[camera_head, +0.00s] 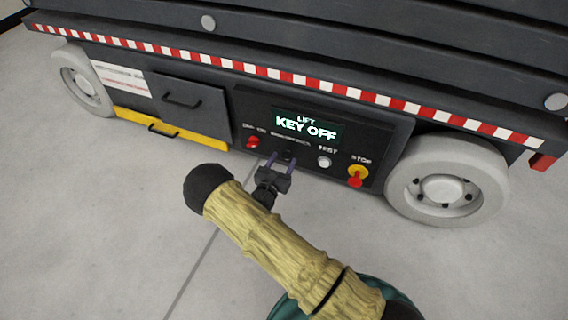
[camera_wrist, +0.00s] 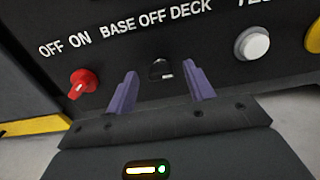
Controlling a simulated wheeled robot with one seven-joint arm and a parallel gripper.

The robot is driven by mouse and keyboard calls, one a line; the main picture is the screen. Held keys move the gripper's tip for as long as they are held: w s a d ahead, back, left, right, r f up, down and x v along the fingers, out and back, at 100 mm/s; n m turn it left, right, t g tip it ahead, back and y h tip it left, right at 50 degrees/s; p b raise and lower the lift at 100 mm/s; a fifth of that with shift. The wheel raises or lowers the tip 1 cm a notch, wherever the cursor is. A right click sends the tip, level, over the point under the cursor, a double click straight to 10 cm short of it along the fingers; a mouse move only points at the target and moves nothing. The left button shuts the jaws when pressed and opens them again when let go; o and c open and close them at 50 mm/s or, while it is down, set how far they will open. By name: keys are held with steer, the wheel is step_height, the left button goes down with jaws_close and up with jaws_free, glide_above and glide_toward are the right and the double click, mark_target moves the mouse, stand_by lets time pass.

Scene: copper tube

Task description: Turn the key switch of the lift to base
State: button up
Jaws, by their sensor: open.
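The lift (camera_head: 230,100) is a dark machine with a control panel low on its side. The key switch (camera_wrist: 161,69) is a small dark knob under the label "BASE OFF DECK" in the wrist view. In the head view it is a small dark spot (camera_head: 287,154), partly hidden by my gripper. My gripper (camera_head: 278,162) is in front of the panel. In the wrist view its two purple fingers (camera_wrist: 158,92) are apart, one on each side of the key switch, with nothing held. I cannot tell whether they touch it.
A red OFF/ON knob (camera_wrist: 83,82) is left of the key switch. A white TEST button (camera_head: 323,162) and a red-and-yellow STOP button (camera_head: 356,175) are to its right. White wheels (camera_head: 447,181) flank the panel. The grey floor in front is clear.

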steer(key=shift+x, duration=0.8)
steer(key=c, duration=1)
